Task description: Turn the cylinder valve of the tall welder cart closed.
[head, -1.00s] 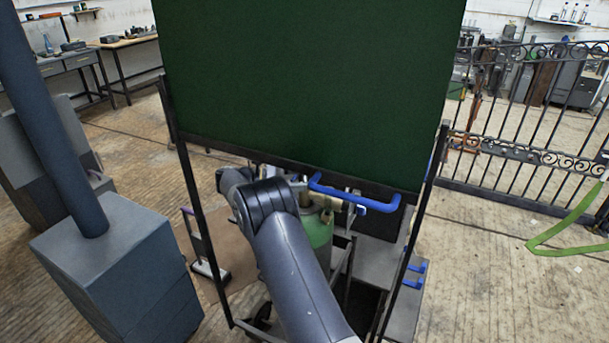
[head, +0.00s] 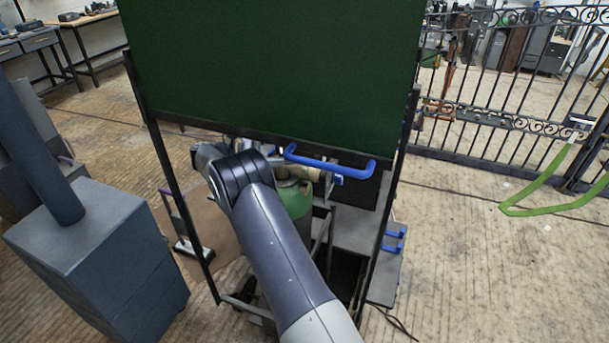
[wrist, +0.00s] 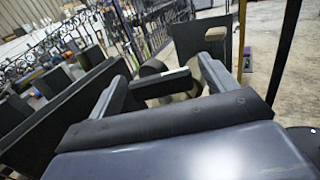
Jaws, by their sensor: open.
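The green cylinder (head: 294,207) stands upright on the tall welder cart (head: 357,230), below and behind a dark green panel. The cart's blue handle (head: 330,163) crosses just above it. My arm covers part of the cylinder and its top in the head view, so the valve cannot be made out clearly there. In the wrist view my gripper (wrist: 161,70) is open. I cannot tell whether either is the valve or touches a finger.
The dark green panel (head: 270,70) hangs in a thin black frame close around my arm. A grey-blue cabinet (head: 95,250) stands at left. A black iron gate (head: 510,125) with a green hose (head: 550,207) is at right. Floor is clear between cart and gate.

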